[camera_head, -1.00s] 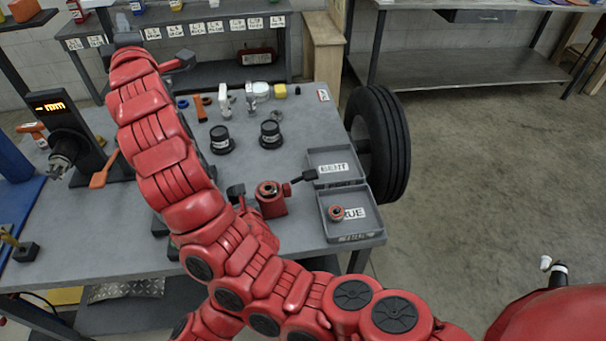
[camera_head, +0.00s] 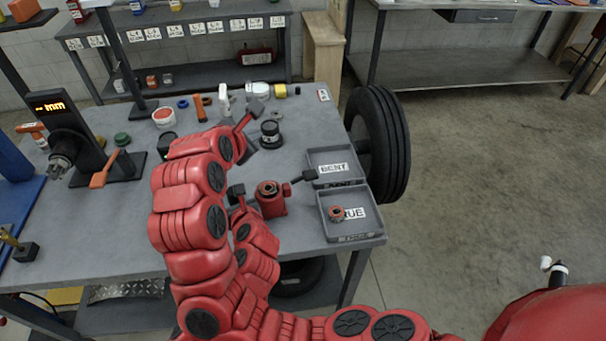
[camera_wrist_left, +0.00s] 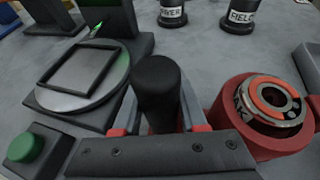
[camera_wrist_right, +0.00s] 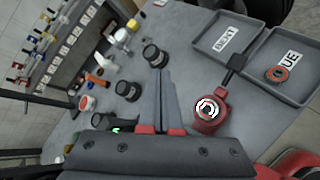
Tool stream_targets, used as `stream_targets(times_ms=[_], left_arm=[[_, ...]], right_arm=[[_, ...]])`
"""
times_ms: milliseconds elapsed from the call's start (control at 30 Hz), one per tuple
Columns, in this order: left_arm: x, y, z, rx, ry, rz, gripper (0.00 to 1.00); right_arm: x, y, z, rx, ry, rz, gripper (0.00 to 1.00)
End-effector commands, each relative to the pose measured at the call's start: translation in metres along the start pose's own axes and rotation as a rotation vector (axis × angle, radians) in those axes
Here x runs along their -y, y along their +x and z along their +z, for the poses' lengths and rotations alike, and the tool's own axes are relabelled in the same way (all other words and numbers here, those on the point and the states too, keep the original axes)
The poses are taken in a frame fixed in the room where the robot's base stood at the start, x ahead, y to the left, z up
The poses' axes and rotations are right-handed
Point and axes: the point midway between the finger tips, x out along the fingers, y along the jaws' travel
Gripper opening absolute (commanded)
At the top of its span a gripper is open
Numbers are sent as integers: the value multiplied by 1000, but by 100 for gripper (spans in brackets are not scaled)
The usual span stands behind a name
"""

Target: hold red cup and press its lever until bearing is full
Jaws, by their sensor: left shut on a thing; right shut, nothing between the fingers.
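The red cup (camera_head: 271,205) stands on the grey table with a ring-shaped bearing (camera_wrist_left: 275,100) on top. Its lever (camera_head: 303,177) sticks out to the right and ends in a black pad. My left gripper (camera_head: 237,190) is beside the cup, on its left. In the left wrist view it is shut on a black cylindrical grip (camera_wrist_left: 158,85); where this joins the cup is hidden. My right gripper (camera_head: 256,107) is shut and empty above the table, behind the cup. In the right wrist view its closed fingers (camera_wrist_right: 162,75) are left of the cup (camera_wrist_right: 207,122).
Two grey trays, BENT (camera_head: 313,157) and TRUE (camera_head: 372,234), lie right of the cup; TRUE holds a small ring (camera_head: 337,213). Black jars (camera_head: 271,141), a gauge stand (camera_head: 90,150) and small parts stand farther back. A black tyre (camera_head: 385,140) is at the table's right side.

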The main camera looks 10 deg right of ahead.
Motion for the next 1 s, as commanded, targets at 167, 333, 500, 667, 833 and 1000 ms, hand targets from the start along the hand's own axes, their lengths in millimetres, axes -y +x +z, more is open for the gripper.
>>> stream_targets(times_ms=[167, 333, 500, 667, 833, 1000], left_arm=[[0, 0, 0, 0, 0, 0, 0], [0, 0, 0, 0, 0, 0, 0], [0, 0, 0, 0, 0, 0, 0], [0, 0, 0, 0, 0, 0, 0], [0, 0, 0, 0, 0, 0, 0], [0, 0, 0, 0, 0, 0, 0]], right_arm=[[44, 10, 23, 62, -68, -120, 0], [59, 12, 31, 82, -95, -165, 0], [60, 11, 32, 84, -97, -167, 0], [60, 12, 31, 84, -96, -166, 0], [62, 14, 30, 83, -96, -166, 0], [71, 22, 24, 81, -95, -168, 0]])
